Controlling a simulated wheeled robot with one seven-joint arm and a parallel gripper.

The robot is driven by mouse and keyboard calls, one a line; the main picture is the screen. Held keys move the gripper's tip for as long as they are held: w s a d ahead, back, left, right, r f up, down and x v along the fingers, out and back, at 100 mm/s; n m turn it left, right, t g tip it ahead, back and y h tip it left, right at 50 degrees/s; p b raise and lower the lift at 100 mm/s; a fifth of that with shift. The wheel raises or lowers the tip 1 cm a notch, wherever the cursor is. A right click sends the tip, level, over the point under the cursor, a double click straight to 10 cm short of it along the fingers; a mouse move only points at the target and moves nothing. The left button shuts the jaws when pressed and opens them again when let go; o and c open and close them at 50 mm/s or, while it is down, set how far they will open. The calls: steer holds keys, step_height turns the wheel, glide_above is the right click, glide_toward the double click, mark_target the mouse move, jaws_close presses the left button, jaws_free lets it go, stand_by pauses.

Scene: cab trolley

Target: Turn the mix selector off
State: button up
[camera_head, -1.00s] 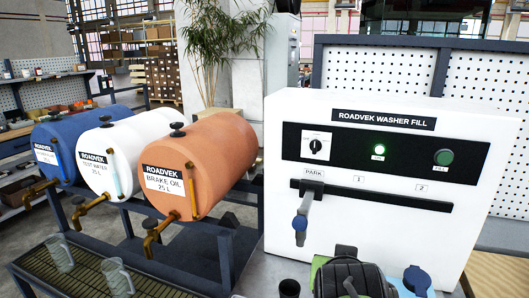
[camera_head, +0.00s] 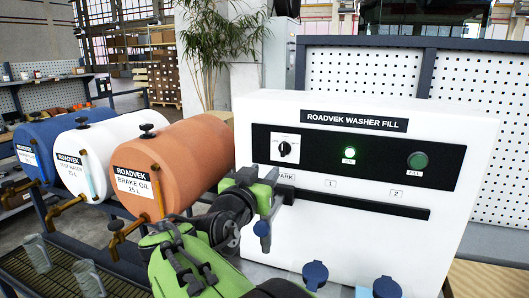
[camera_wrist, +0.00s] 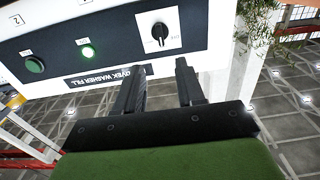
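The mix selector appears to be the small black knob (camera_head: 285,148) on a white plate at the left end of the black panel on the washer fill machine (camera_head: 460,215). The wrist view shows this knob (camera_wrist: 160,32) upside down, with a pale pointer line; the small lettering beside it is unreadable. My gripper (camera_head: 271,178) is just below the knob in the head view. In the wrist view my gripper (camera_wrist: 161,66) has its two dark fingers apart, with nothing between them. The knob lies beyond the fingertips, roughly in line with the gap, and appears untouched.
A green-lit button (camera_head: 348,155) and a dark green button (camera_head: 417,160) sit right of the knob. Blue, white and orange drums (camera_head: 185,160) stand left.

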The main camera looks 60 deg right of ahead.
mark_target(282, 151)
steer(key=d+p, duration=0.1)
steer(key=d, duration=0.3)
steer(key=w+d+p, duration=0.1)
steer(key=d, duration=0.4)
steer(key=w+d+p, duration=0.1)
steer(key=d, duration=0.3)
steer(key=shift+d, duration=0.2)
jaws_close()
